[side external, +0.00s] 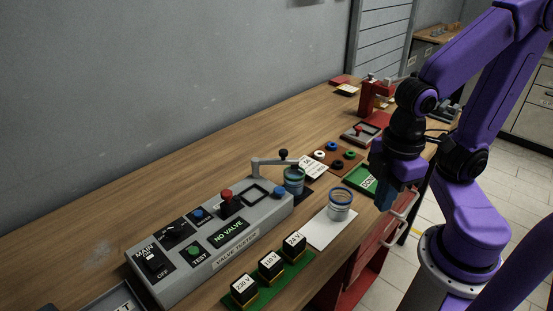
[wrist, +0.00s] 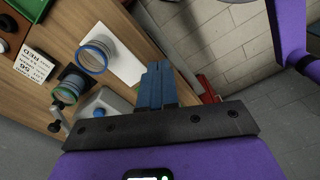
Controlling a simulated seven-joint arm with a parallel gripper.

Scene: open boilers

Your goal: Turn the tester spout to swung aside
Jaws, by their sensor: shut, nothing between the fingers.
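The grey valve tester (side external: 235,240) lies along the bench, with a display reading NO VALVE. Its grey spout (side external: 268,161) rises from the back right corner and reaches right, ending in a black knob (side external: 283,153) above or close to a ringed valve (side external: 294,181). In the wrist view, the spout (wrist: 62,122) is small and partly hidden near the tester's end (wrist: 107,103). My gripper (side external: 384,205) is shut and empty, right of the tester beyond the bench's front edge, apart from the spout. Its blue fingers (wrist: 157,72) show together in the wrist view.
Another valve (side external: 340,204) stands on a white card (side external: 318,236) between my gripper and the tester. A green tray (side external: 361,179), a brown rack (side external: 340,158) and a red stand (side external: 372,97) are farther back. Voltage blocks (side external: 270,265) sit in front of the tester.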

